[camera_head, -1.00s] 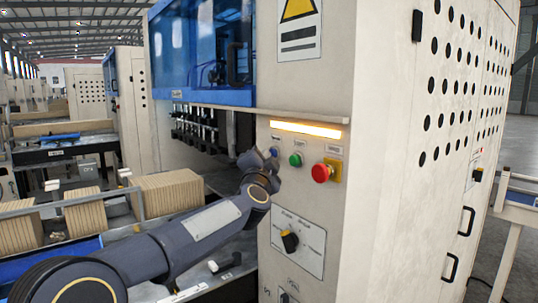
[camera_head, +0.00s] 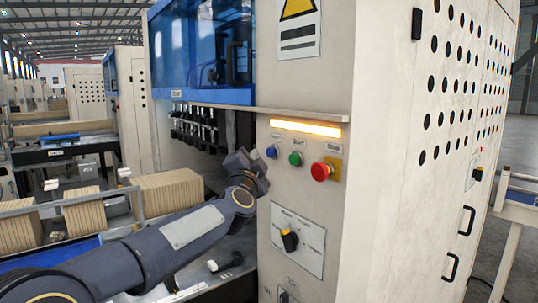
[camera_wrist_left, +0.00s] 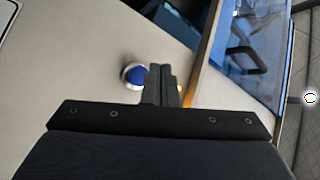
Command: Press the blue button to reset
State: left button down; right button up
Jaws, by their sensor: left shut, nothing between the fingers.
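The blue button (camera_head: 271,152) sits at the left of a row on the pale machine panel (camera_head: 300,200), under a lit yellow strip. In the left wrist view the blue button (camera_wrist_left: 136,76) shows in a silver ring, just left of the fingertips. My left gripper (camera_head: 262,160) is shut and empty, close to the panel's left edge and just left of and below the button. In the left wrist view its fingers (camera_wrist_left: 161,70) are together; whether they touch the panel cannot be told. My right gripper is not in view.
A green button (camera_head: 296,159) and a red mushroom button (camera_head: 321,172) on a yellow plate sit right of the blue one. A black rotary knob (camera_head: 289,240) is below. A ledge (camera_head: 270,113) juts out above. Stacked brown boards (camera_head: 168,192) lie at left.

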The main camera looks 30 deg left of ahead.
pick_arm(q)
jog(key=s, duration=0.1)
jog(key=s+a, duration=0.1)
jog(key=s, duration=0.1)
jog(key=shift+s+a, duration=0.1)
jog(key=shift+a, duration=0.05)
dwell(0.7)
jog(key=s+d+f+n+g+h, duration=0.2)
jog(key=s+d+f+g+h, duration=0.3)
jog(key=s+d+f+h, duration=0.7)
jog(key=s+d+f+n+g, duration=0.3)
jog(key=s+d+f+g, duration=0.1)
jog(key=s+f, duration=0.6)
jog(key=s+d+f+n+g, duration=0.4)
jog(key=s+f, duration=0.6)
jog(key=f, duration=0.2)
jog(key=shift+d+f+b, duration=0.2)
jog(key=shift+f+b, duration=0.1)
jog(key=shift+b, duration=0.05)
